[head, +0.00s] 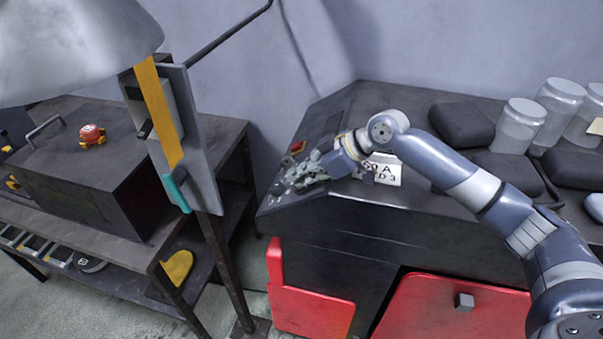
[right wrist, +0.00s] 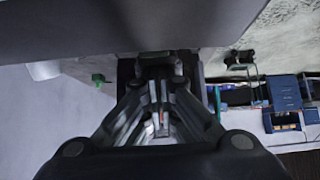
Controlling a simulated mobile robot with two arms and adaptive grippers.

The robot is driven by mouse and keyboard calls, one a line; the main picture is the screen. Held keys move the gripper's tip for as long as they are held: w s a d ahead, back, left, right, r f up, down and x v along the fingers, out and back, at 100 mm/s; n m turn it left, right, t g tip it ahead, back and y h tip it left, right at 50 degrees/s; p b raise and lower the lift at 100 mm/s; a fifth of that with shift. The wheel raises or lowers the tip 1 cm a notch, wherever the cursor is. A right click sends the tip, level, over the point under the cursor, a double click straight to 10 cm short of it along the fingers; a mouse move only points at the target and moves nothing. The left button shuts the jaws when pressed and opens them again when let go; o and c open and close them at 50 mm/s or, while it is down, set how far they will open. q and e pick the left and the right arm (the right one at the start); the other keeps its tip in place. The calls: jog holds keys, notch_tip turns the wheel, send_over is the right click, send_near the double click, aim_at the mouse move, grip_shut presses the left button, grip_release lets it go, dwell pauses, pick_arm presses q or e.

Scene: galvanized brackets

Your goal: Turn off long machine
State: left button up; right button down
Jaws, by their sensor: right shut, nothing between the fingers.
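A long dark machine or cabinet (head: 335,213) with red lower panels stands in the middle and right of the head view. I cannot tell for sure that it is the task's machine. A small red and yellow part (head: 298,147) shows on its left end, just behind my gripper; its state cannot be made out. My right gripper (head: 279,188) is over the left end of the dark top, shut and empty, its fingers pointing left. Its closed fingers also show in the right wrist view (right wrist: 160,112). My left gripper is not in view.
A dark box (head: 85,190) with a red button (head: 92,134) stands on the left bench. An upright panel with a yellow stripe (head: 160,115) stands between bench and machine. Black padded items (head: 462,126) and clear jars (head: 519,127) occupy the right top. A white card (head: 384,172) is behind my wrist.

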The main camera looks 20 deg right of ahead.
jog(key=shift+a, duration=0.1)
jog(key=shift+w+a+f, duration=0.25)
jog(key=shift+w+a, duration=0.2)
jog(key=shift+a, duration=0.1)
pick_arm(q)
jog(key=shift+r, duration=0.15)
pick_arm(e)
jog(key=shift+r, duration=0.1)
jog(key=shift+r+p, duration=0.2)
jog(key=shift+p, duration=0.25)
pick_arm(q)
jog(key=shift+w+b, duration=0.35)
pick_arm(e)
notch_tip(320, 180, up, 11)
jog(key=s+d, duration=0.1)
jog(key=shift+d, duration=0.35)
